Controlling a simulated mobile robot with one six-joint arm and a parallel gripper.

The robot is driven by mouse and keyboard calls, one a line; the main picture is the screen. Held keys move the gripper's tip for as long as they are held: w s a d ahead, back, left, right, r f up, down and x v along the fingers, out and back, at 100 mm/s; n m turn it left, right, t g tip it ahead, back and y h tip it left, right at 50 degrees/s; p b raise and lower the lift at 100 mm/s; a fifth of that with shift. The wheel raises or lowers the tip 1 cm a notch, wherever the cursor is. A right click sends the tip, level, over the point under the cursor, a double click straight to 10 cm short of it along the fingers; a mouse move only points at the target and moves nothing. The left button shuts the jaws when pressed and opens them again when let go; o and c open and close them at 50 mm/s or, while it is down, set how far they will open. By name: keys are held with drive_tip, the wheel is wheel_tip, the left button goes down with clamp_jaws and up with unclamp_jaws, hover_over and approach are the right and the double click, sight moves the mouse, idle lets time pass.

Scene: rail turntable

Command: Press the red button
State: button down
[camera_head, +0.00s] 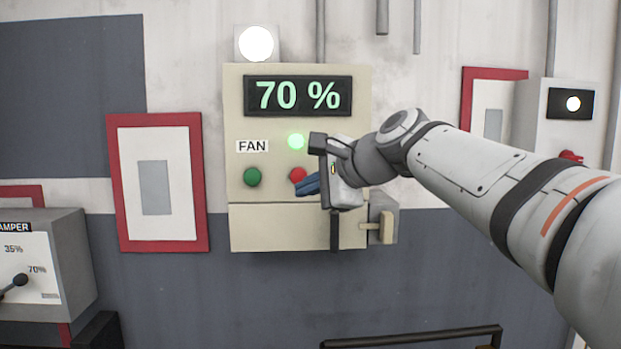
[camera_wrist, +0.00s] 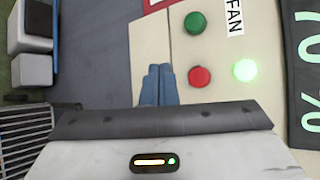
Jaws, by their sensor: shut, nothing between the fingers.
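The red button (camera_head: 298,174) is on the cream fan panel (camera_head: 240,110), to the right of the green button (camera_head: 252,177) and below a lit green lamp (camera_head: 295,141). My gripper (camera_head: 306,187) is shut and empty, with its blue fingers just below the red button in the head view. In the wrist view the red button (camera_wrist: 199,77) is fully visible to the right of the shut fingertips (camera_wrist: 159,70), and I see a sideways gap between them. Whether the fingertips touch the panel cannot be told.
A display (camera_head: 298,95) on the panel reads 70 %, with a white lamp (camera_head: 257,43) above. A lever box (camera_head: 382,222) sits at the panel's lower right. A damper box (camera_head: 40,265) is at left, and a rail (camera_head: 420,336) runs along the bottom.

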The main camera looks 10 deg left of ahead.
drive_tip(key=p, duration=0.3)
approach(293, 182)
drive_tip(key=a+f, duration=0.2)
drive_tip(key=a, duration=0.2)
drive_tip(key=shift+w+f+p, duration=0.15)
drive_tip(key=shift+w, duration=0.35)
drive_tip(key=shift+w+f+p, duration=0.15)
drive_tip(key=shift+w, duration=0.35)
drive_tip(key=shift+w+a, duration=0.1)
drive_tip(key=shift+w, duration=0.05)
idle(1.0)
drive_tip(key=shift+w, duration=0.15)
drive_tip(key=shift+w+a+p, duration=0.15)
drive_tip(key=shift+w+p, duration=0.25)
drive_tip(key=shift+p, duration=0.15)
idle(0.5)
drive_tip(key=shift+s, duration=0.1)
drive_tip(key=shift+s+d+b, duration=0.2)
drive_tip(key=shift+s+b, duration=0.2)
drive_tip(key=shift+s, duration=0.3)
